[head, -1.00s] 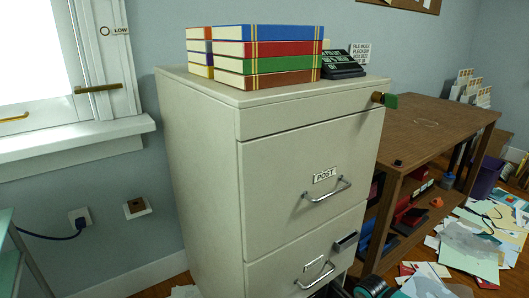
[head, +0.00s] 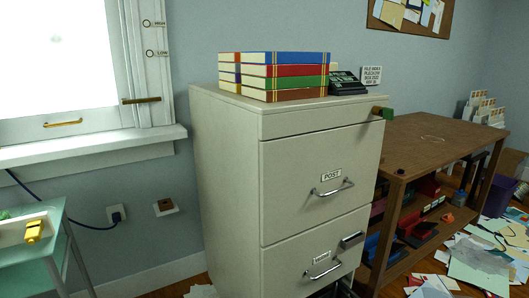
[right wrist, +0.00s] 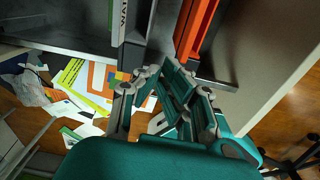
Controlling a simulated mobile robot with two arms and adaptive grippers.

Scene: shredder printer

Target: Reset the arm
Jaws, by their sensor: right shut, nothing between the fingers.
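My right gripper (right wrist: 160,84) shows in the right wrist view, its teal and grey fingers shut with nothing between them. Below and around it are loose papers (right wrist: 82,85) on a wooden floor, and a grey shelf-like surface with an orange-red item (right wrist: 195,30) lies just beyond the fingers. In the head view no gripper can be made out clearly; only a dark shape shows at the bottom edge by the filing cabinet (head: 225,185). My left gripper is in neither view.
Stacked books (head: 285,75) and a black device (head: 347,84) sit on the cabinet. A wooden table (head: 440,142) stands to its right, with papers (head: 480,268) scattered on the floor. A glass-topped side table (head: 50,240) stands at the left.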

